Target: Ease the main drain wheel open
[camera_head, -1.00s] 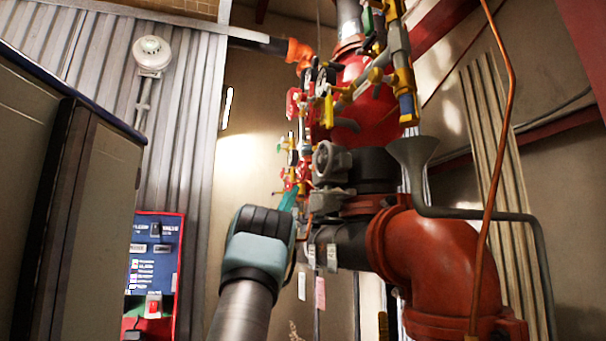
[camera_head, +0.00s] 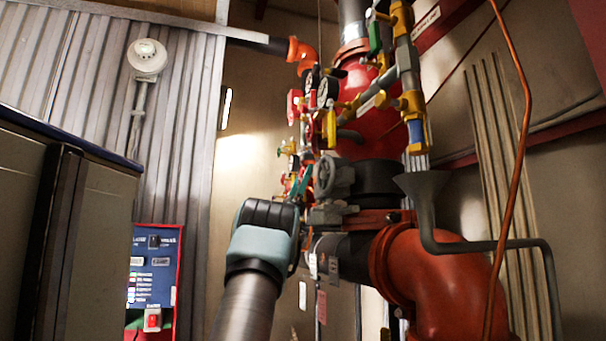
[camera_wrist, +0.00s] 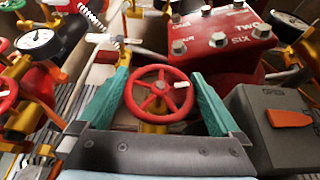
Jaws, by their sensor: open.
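A red spoked handwheel (camera_wrist: 160,93) with a small white knob on its right rim sits on a brass stem in the wrist view. I take it for the main drain wheel, though no label on it is readable. My gripper (camera_wrist: 158,76) is open, with one teal finger on each side of the wheel and visible gaps to the rim. The red wheel cannot be made out clearly there.
A red bolted cover (camera_wrist: 220,40) stands behind the wheel, and a grey box with an orange lever (camera_wrist: 290,118) is close on the right. A pressure gauge (camera_wrist: 38,42) is at left. In the head view, a large red pipe elbow (camera_head: 440,280) and grey funnel (camera_head: 420,190) lie right.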

